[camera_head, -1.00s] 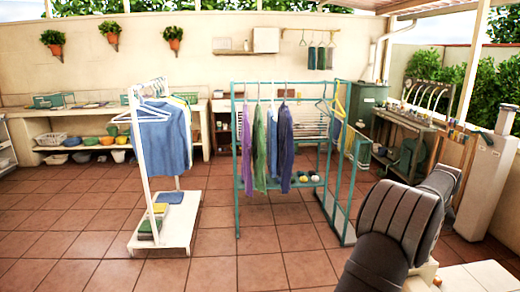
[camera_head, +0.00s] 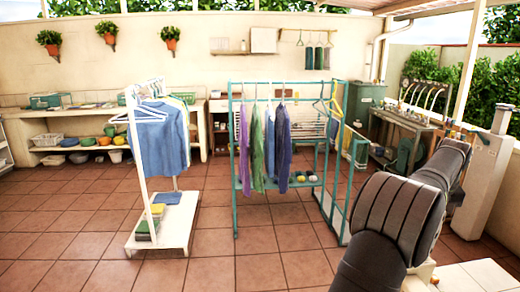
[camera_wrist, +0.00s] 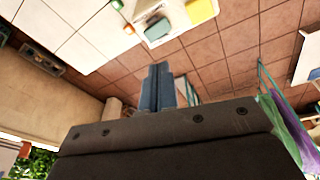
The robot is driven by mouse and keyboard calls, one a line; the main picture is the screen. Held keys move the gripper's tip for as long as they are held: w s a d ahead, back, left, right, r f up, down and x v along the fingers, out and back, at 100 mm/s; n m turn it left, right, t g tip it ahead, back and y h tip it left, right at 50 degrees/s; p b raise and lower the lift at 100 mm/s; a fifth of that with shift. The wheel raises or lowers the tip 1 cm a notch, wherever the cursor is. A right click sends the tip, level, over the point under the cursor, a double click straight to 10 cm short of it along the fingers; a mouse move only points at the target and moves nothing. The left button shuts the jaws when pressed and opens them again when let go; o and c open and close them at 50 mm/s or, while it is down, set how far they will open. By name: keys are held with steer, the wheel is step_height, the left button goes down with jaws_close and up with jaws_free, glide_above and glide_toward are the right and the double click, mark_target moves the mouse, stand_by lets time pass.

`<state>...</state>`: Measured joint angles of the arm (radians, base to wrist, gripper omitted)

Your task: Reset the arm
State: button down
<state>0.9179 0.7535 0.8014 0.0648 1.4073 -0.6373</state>
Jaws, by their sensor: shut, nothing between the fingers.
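My gripper (camera_wrist: 158,88) shows in the wrist view as two dark fingers side by side, closed together with nothing between them. It points over the tiled floor and touches nothing that I can see. In the head view my dark grey arm is at the lower right, and the gripper itself is out of that picture.
A white rack (camera_head: 143,160) with blue garments (camera_head: 160,140) stands left of centre. A teal rack (camera_head: 236,205) with purple, green and blue garments (camera_head: 257,145) stands in the middle. Open tiled floor (camera_head: 75,240) lies at front left.

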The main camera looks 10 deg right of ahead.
steer(key=shift+s+r+n, duration=0.3)
steer(key=shift+r+n, duration=0.2)
steer(key=shift+r, duration=0.15)
